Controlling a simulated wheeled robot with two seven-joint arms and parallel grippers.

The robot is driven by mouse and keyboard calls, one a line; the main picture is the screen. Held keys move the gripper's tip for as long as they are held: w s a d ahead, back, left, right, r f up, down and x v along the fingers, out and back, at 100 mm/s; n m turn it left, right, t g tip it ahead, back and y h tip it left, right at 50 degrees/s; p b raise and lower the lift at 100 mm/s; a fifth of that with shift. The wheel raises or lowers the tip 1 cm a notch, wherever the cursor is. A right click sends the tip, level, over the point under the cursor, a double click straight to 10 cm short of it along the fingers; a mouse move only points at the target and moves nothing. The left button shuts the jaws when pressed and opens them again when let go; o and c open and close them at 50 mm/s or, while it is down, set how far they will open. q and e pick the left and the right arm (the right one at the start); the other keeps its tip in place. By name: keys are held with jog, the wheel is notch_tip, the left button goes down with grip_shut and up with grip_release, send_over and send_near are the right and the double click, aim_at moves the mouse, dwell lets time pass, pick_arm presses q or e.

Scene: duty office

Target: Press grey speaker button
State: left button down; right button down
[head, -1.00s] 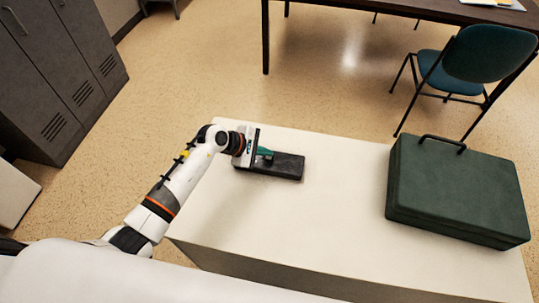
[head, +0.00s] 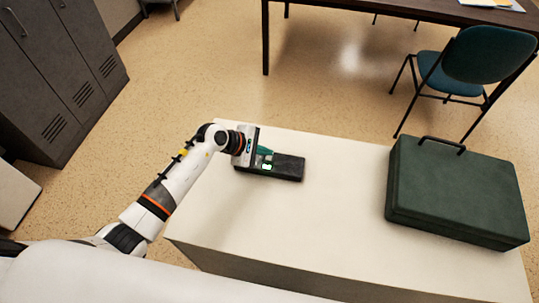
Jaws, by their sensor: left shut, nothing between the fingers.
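A dark grey, flat speaker box (head: 289,168) lies on the white table, near its far left part. Small bright greenish-white lit spots show on its top, close to my gripper; the separate buttons are too small to tell apart. My left gripper (head: 265,157) is over the left half of the box, with green-tipped fingers shut and empty. I cannot tell whether the fingertips touch the box. My right gripper is not in view.
The white table (head: 330,215) is clear between the box and a dark green case (head: 457,190) at its right. Grey lockers (head: 65,70) stand at the left. A blue chair (head: 488,55) and a brown desk (head: 350,12) are beyond the table.

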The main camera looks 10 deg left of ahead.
aim_at(264, 161)
pick_arm(q)
jog(key=shift+r, duration=0.1)
notch_tip(264, 161, up, 6)
jog(key=p, duration=0.3)
jog(key=shift+p, duration=0.35)
jog(key=shift+a, duration=0.1)
dwell(0.4)
